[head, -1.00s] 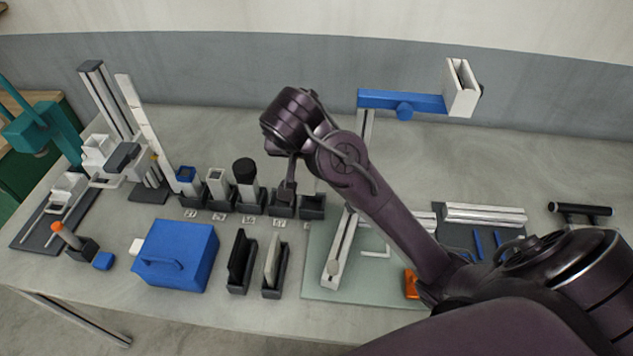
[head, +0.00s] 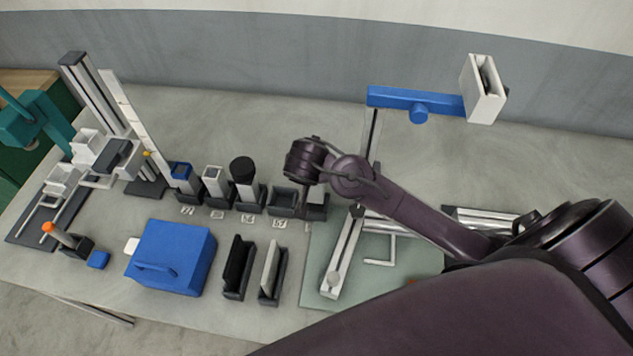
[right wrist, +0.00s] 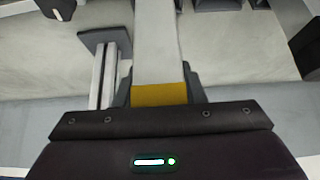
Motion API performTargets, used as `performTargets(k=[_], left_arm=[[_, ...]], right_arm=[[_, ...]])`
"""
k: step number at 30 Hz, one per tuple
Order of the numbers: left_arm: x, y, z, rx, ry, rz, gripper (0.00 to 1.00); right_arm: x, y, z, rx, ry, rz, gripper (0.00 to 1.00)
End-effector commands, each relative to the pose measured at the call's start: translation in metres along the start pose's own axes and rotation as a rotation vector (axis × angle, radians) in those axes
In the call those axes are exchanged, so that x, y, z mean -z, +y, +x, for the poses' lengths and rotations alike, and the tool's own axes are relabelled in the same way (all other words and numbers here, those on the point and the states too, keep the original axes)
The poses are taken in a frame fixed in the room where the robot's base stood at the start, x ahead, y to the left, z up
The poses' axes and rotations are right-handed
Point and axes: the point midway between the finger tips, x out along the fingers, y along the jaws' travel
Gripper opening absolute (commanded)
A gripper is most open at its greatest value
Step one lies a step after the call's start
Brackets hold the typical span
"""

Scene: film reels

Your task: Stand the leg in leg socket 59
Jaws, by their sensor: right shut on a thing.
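My right gripper (head: 313,188) is over the right end of the row of dark sockets, at the rightmost socket (head: 317,212), which it partly hides. In the right wrist view it is shut on a pale leg (right wrist: 157,45) with a yellow band (right wrist: 159,94) at its near end. The leg's far end is out of that view, so I cannot tell whether it is inside a socket. The socket (head: 284,203) just left of the gripper looks empty. Number labels lie in front of the sockets, too small to read surely. My left gripper is not in view.
Posts stand in the sockets further left, one with a black round top (head: 242,167). A blue box (head: 172,257) and two dark narrow holders (head: 238,268) are in front. A pale green mat (head: 400,278) and a blue-armed stand (head: 415,101) are to the right.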

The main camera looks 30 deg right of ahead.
Motion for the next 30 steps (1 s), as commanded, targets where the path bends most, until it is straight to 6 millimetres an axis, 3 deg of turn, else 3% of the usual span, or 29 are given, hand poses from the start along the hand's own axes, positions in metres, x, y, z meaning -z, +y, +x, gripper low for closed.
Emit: performTargets(k=[5,13,26,27,30], left_arm=[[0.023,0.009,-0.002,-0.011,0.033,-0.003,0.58],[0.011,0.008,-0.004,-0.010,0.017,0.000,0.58],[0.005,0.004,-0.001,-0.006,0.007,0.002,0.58],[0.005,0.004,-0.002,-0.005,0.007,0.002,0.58],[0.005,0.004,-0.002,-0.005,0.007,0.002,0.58]], right_arm=[[-0.008,-0.001,0.013,0.001,0.002,0.000,0.06],[-0.027,0.000,0.044,0.000,0.002,0.000,0.06],[-0.033,-0.001,0.051,0.002,0.001,0.002,0.06],[-0.032,-0.001,0.050,0.001,0.001,0.001,0.40],[-0.032,-0.001,0.050,0.001,0.000,0.001,0.53]])
